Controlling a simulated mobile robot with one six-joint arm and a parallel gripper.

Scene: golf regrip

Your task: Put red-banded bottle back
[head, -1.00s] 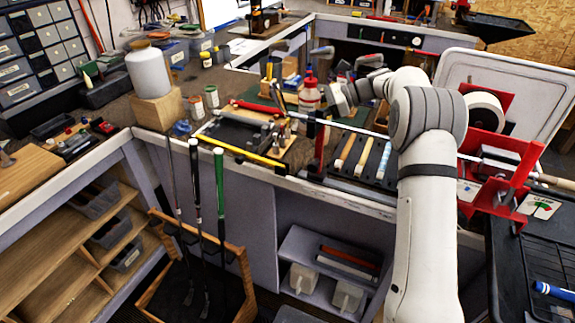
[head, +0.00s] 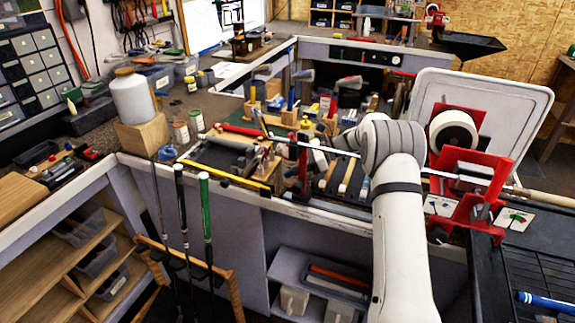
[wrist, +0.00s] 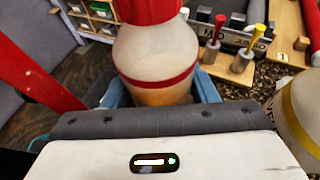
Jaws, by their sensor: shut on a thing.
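The red-banded bottle (wrist: 155,50) fills the upper middle of the wrist view. It is a pale, translucent squeeze bottle with a red top, a thin red band and amber liquid low down. My gripper (wrist: 160,92) is shut on its lower part, with blue finger pads on both sides. In the head view my arm hides most of the gripper, and I cannot make out the bottle clearly there. Its base is hidden, so I cannot tell whether it touches anything. A similar bottle with a yellow band (wrist: 302,108) stands at the right edge of the wrist view.
A red post (wrist: 38,75) stands close on the left in the wrist view. A golf shaft (head: 335,150) runs across the bench by my arm. A red stand with a tape roll (head: 453,133) is right of my arm. Clubs (head: 205,215) stand in front of the bench.

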